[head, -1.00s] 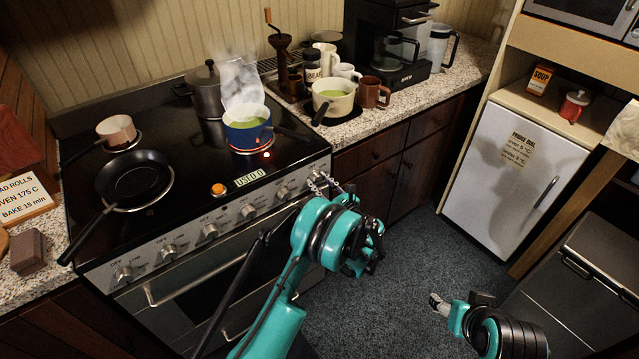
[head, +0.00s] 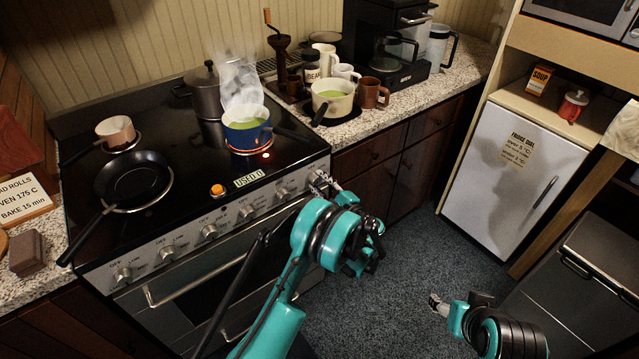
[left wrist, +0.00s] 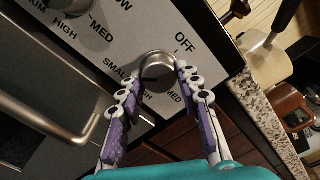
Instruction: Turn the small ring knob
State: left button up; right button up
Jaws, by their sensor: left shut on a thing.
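The small ring knob (left wrist: 158,65) is the metal knob at the right end of the stove's front panel. In the left wrist view it sits between OFF, MED and SMALL labels. My left gripper (left wrist: 157,78) is shut on it, with one purple-backed finger on each side. The fingers cover part of the knob, and its pointer cannot be made out. In the head view the left gripper (head: 322,183) reaches the panel's right end. My right gripper (head: 437,304) hangs over the floor, away from the stove; its jaw opening is too small to read.
Several other knobs (head: 210,231) line the panel, with the oven handle (head: 200,284) below. The granite counter (head: 440,92) adjoins at right. The floor is clear.

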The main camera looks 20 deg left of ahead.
pick_arm(q)
jog(key=n, duration=0.4)
jog(key=shift+n, duration=0.3)
jog(key=n, duration=0.4)
jog(key=shift+r+n, duration=0.1)
jog(key=shift+n, duration=0.2)
jog(key=o, duration=1.2)
jog(key=shift+c, duration=0.2)
jog(key=shift+d, duration=0.15)
jog(key=v, duration=1.1)
jog(key=shift+s+d, duration=0.25)
jog(key=shift+s, duration=0.1)
